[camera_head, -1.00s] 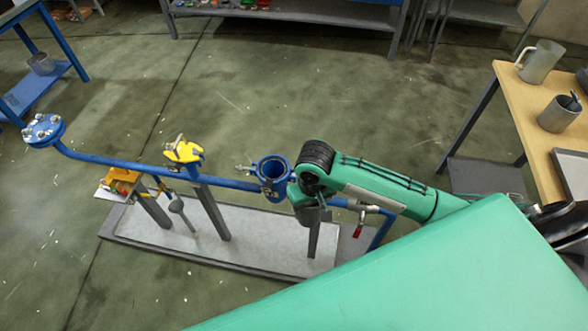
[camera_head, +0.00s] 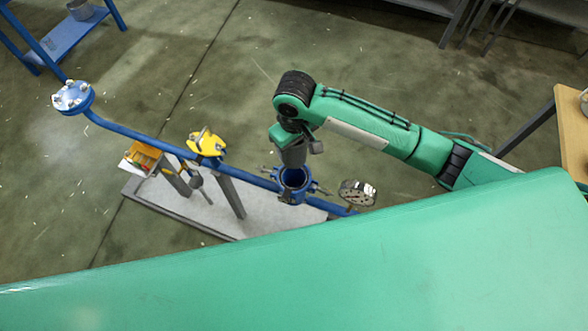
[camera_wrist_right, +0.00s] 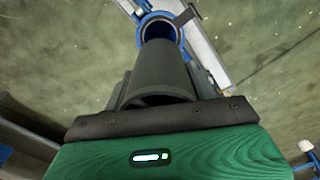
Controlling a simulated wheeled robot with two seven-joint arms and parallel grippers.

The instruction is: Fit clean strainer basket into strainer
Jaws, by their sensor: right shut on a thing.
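The strainer (camera_head: 293,183) is a blue upright body with an open round top, set in the blue pipe line. My right gripper (camera_head: 290,141) is shut on the grey cylindrical strainer basket (camera_head: 293,154) and holds it just above the strainer mouth. In the right wrist view the basket (camera_wrist_right: 160,77) points toward the blue-rimmed strainer opening (camera_wrist_right: 157,28), whose inside is dark. The basket's lower end overlaps the opening in that view, so I cannot tell whether it has entered. My left gripper is not in view.
A round metal disc with holes (camera_head: 357,192) is right of the strainer. A yellow fitting (camera_head: 207,142) and a bolted blue flange (camera_head: 72,97) are on the line to the left. A wooden-topped bench (camera_head: 572,135) stands at the right.

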